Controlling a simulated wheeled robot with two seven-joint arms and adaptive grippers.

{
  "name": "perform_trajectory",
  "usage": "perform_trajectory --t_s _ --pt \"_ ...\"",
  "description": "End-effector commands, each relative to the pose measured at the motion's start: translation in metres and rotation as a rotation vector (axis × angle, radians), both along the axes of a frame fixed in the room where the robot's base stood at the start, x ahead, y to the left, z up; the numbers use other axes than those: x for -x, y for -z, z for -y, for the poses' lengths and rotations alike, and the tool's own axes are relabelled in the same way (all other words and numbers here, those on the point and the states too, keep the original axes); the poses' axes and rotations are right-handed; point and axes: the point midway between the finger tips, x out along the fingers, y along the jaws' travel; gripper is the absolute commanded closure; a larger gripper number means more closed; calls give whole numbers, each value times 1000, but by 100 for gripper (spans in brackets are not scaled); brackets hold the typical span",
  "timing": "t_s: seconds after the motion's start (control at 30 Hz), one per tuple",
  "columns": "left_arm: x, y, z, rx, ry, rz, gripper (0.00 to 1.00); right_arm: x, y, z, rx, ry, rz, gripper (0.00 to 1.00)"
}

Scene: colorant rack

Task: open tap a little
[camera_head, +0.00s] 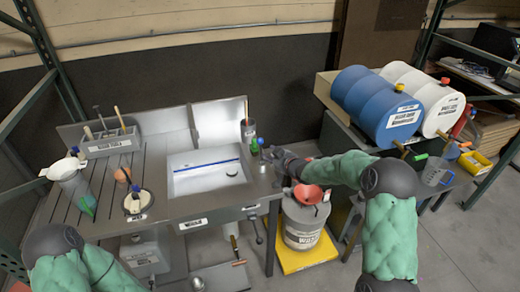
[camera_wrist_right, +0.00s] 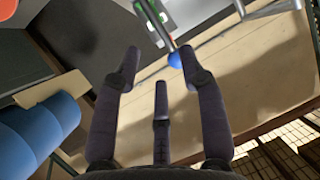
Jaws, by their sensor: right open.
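The blue drum (camera_head: 378,108) lies on its side at the right, with a brass tap (camera_head: 402,148) at its front and a green handle (camera_head: 420,157). The white drum (camera_head: 425,95) beside it has another tap (camera_head: 444,135). My right gripper (camera_head: 284,163) is open and empty at the right end of the sink counter, well left of both drum taps. In the right wrist view its fingers (camera_wrist_right: 158,75) are spread with nothing between them, and the blue drum (camera_wrist_right: 38,130) shows at left. My left arm shows at lower left, but its gripper is out of view.
The steel counter (camera_head: 160,195) holds a tool holder (camera_head: 110,143) and small bottles near my right gripper. A clear jug (camera_head: 435,172) stands below the drums.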

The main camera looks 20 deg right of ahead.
Motion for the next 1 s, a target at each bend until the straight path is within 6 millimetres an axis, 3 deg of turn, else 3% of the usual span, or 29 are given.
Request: perform_trajectory --t_s 0.5,1.0 --pt "-1 9 0 0 0 1 60 -65 29 -18 -1 -1 -1 58" --pt "-1 10 0 0 0 1 60 -78 34 -21 -1 0 -1 58"
